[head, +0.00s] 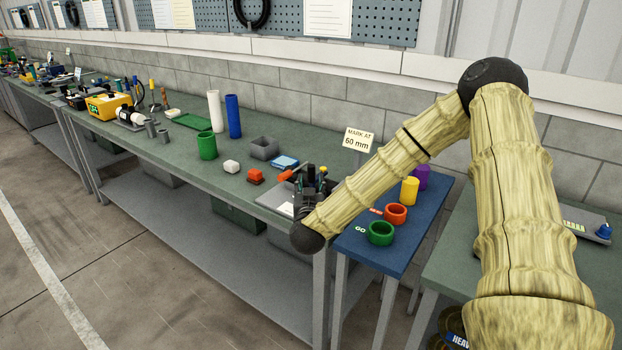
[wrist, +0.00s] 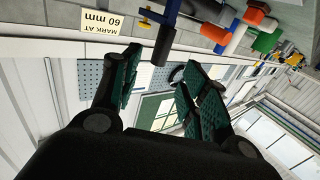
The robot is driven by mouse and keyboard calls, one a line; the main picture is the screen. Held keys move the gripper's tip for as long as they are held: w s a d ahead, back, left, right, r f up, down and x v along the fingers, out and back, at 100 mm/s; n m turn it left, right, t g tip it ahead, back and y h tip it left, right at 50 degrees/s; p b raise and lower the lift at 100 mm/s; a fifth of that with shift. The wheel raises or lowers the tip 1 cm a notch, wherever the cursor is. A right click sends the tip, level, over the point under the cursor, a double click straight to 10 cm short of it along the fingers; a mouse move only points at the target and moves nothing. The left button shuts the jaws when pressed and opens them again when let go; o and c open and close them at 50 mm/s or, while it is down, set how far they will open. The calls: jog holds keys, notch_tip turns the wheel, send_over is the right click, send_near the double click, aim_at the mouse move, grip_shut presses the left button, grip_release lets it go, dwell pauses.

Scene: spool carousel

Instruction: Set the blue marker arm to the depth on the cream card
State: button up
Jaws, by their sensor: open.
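The cream card (head: 359,139) reads "MARK AT 60 mm" and stands at the back right end of the long green bench. It also shows, upside down, in the wrist view (wrist: 104,22). My gripper (head: 318,178) is over the bench's right end, in front of the card. In the wrist view my gripper (wrist: 162,72) has its green-padded fingers spread, with nothing held between them. A blue bar with a dark grey end (wrist: 166,38) shows just beyond the fingertips; it may be the blue marker arm, but I cannot be sure. In the head view my gripper and arm hide this area.
A blue side table (head: 350,244) holds a green ring (head: 380,233), a red ring (head: 396,213), and yellow (head: 409,190) and purple (head: 422,177) cylinders.

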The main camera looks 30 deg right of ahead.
jog(key=shift+v, duration=1.25)
